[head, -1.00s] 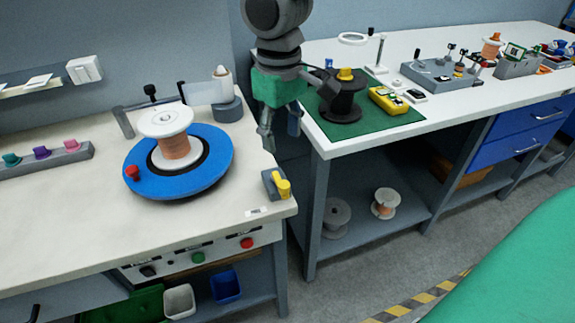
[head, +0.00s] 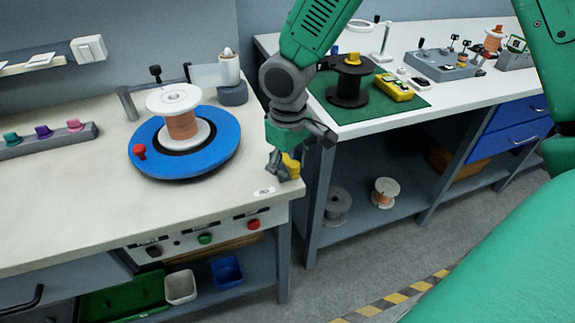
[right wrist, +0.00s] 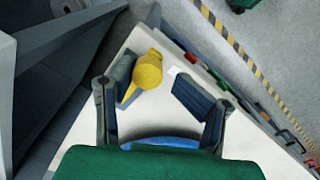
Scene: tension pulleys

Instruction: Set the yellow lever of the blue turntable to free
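The blue turntable (head: 222,146) lies on the left bench with a white-flanged spool of copper wire (head: 181,124) on it and a red knob at its rim. The yellow lever (head: 291,166) sits on a small grey block at the bench's right front corner. My right gripper (head: 286,172) is down at that block and partly hides it. In the right wrist view the yellow lever (right wrist: 146,76) and its block show between the spread fingers, nearer the left finger; my right gripper (right wrist: 160,108) is open. Contact cannot be told. My left gripper is not in view.
A panel with red and green buttons (head: 205,238) is on the bench front below. A gap separates this bench from the right bench, which carries a green mat (head: 408,114) with a black spool (head: 348,86). The bench top before the turntable is clear.

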